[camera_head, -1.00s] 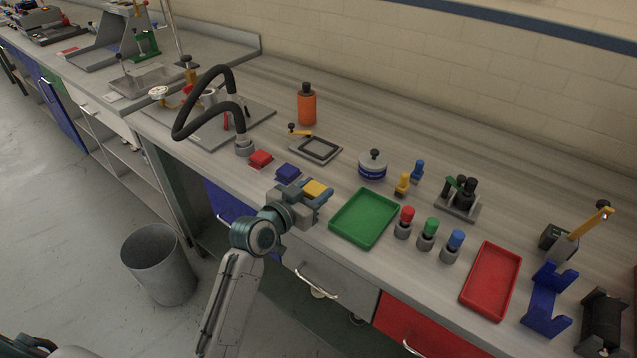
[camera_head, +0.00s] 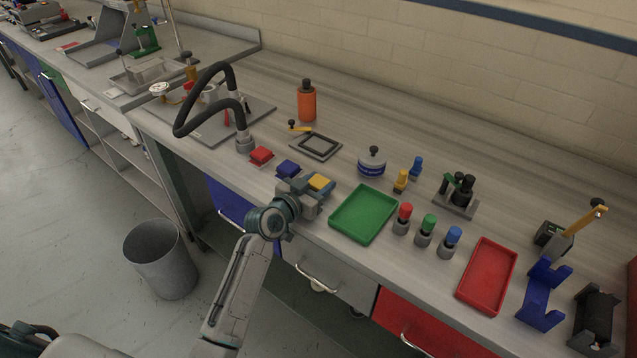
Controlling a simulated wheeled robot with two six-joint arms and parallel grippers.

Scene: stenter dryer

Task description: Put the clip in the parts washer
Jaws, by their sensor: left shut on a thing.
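My left gripper (camera_head: 321,190) is over the front part of the bench and is shut on a small yellow block (camera_head: 319,182), which looks like the clip. Its jaws hide the block's sides, and I cannot tell whether it touches the bench. A similar red block (camera_head: 260,155) and blue block (camera_head: 287,168) sit to its left. I cannot tell for sure which thing is the parts washer; an open grey metal basin (camera_head: 150,72) stands at the far left of the bench. My right gripper is not in view.
A green tray (camera_head: 363,214) lies just right of the gripper. A black hose (camera_head: 178,112) arches over a grey plate at left. A square frame (camera_head: 316,146), an orange bottle (camera_head: 307,103) and a round tin (camera_head: 371,162) stand behind. A bin (camera_head: 160,260) is on the floor.

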